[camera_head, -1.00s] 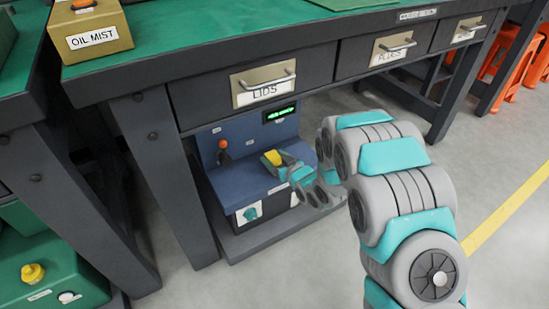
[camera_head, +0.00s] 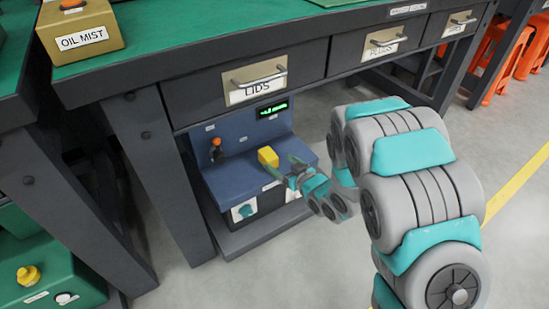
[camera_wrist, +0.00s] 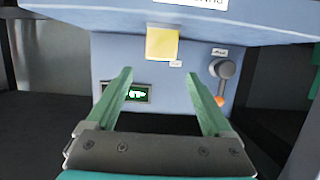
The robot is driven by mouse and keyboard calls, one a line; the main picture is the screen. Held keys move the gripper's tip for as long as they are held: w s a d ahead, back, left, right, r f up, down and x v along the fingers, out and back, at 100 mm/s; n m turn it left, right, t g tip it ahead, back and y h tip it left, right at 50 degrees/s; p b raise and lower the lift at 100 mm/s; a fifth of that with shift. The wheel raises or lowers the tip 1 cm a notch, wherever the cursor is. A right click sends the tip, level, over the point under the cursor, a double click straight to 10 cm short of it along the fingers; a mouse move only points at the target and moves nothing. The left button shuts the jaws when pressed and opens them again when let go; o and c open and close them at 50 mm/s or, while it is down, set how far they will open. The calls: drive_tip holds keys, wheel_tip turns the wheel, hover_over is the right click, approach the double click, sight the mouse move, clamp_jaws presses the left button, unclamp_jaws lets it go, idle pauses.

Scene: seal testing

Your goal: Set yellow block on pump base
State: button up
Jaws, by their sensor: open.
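The yellow block (camera_head: 268,157) rests on the flat ledge of the blue machine (camera_head: 230,180) under the bench, which appears to be the pump base. In the wrist view, which looks upside down, the block (camera_wrist: 162,43) sits past the fingertips, touching neither finger. My gripper (camera_head: 281,166) is open and empty, just right of and in front of the block. Its two green fingers (camera_wrist: 157,74) are spread apart in the wrist view.
An orange-tipped lever (camera_head: 215,143) stands left of the block, and a lit display (camera_head: 272,109) is on the machine's back panel. The LIDS drawer (camera_head: 256,82) and bench top overhang the machine. The bench leg (camera_head: 165,175) stands to its left.

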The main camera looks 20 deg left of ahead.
drive_tip(key=shift+p+v, duration=1.75)
drive_tip(key=shift+p, duration=0.25)
drive_tip(key=shift+r, duration=0.1)
